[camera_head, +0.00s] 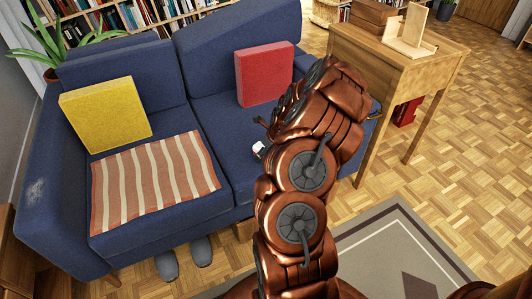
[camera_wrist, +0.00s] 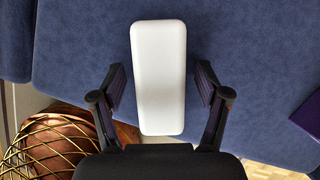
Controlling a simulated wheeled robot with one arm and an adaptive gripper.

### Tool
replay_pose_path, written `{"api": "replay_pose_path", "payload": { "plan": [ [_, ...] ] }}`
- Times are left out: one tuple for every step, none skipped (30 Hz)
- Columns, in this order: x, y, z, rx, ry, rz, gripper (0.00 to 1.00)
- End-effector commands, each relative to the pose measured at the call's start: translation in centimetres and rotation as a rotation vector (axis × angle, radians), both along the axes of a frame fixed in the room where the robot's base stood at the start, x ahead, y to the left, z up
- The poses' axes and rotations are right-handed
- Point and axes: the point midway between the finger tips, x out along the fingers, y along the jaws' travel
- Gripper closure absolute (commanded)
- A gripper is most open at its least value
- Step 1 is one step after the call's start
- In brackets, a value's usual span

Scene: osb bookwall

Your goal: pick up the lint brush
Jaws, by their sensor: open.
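A white, smooth, rounded oblong (camera_wrist: 158,78), which I take to be the lint brush, lies on the blue sofa seat (camera_wrist: 255,60). In the wrist view it runs lengthwise between the two black fingers of my gripper (camera_wrist: 160,88). The fingers are open, one on each side, with a gap of blue fabric between each finger and the oblong. Its near end is close to the dark palm at the bottom of the view. In the head view, a small white part (camera_head: 259,149) shows at the left of my copper arm; my arm hides the rest and most of the gripper.
The sofa also holds a yellow cushion (camera_head: 105,113), a red cushion (camera_head: 264,73) and a striped cloth (camera_head: 150,180). A wooden desk (camera_head: 425,62) stands to the right. Grey slippers (camera_head: 200,251) are on the floor in front. A wire-mesh item (camera_wrist: 45,148) shows lower left in the wrist view.

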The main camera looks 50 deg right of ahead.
Motion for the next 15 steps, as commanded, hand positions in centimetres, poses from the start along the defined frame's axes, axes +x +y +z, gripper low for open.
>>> {"api": "replay_pose_path", "payload": {
  "plan": [
    [-0.01, 0.0, 0.0, 0.0, 0.0, 0.0, 0.25],
    [0.0, -0.01, 0.0, 0.0, 0.0, 0.0, 0.25],
    [0.0, -0.01, -0.01, 0.0, 0.0, 0.0, 0.25],
    [0.0, -0.01, -0.01, 0.0, 0.0, 0.0, 0.25],
    [0.0, -0.01, -0.01, 0.0, 0.0, 0.0, 0.25],
    [0.01, -0.02, 0.0, -0.001, -0.001, 0.0, 0.25],
    [0.01, -0.02, 0.0, -0.001, -0.001, 0.0, 0.26],
    [0.01, -0.03, 0.0, -0.001, -0.001, 0.0, 0.29],
    [0.02, -0.03, 0.02, -0.001, -0.001, 0.0, 0.33],
    [0.02, -0.03, 0.02, -0.001, -0.001, 0.0, 0.36],
    [0.02, -0.03, 0.02, -0.001, -0.001, 0.0, 0.4],
    [0.02, -0.03, 0.02, -0.001, -0.001, 0.0, 0.44],
    [0.02, -0.03, 0.02, -0.001, -0.001, 0.0, 0.47],
    [0.02, -0.03, 0.02, -0.001, -0.001, 0.0, 0.5],
    [0.02, -0.02, 0.01, 0.0, -0.001, 0.0, 0.54]
  ]
}}
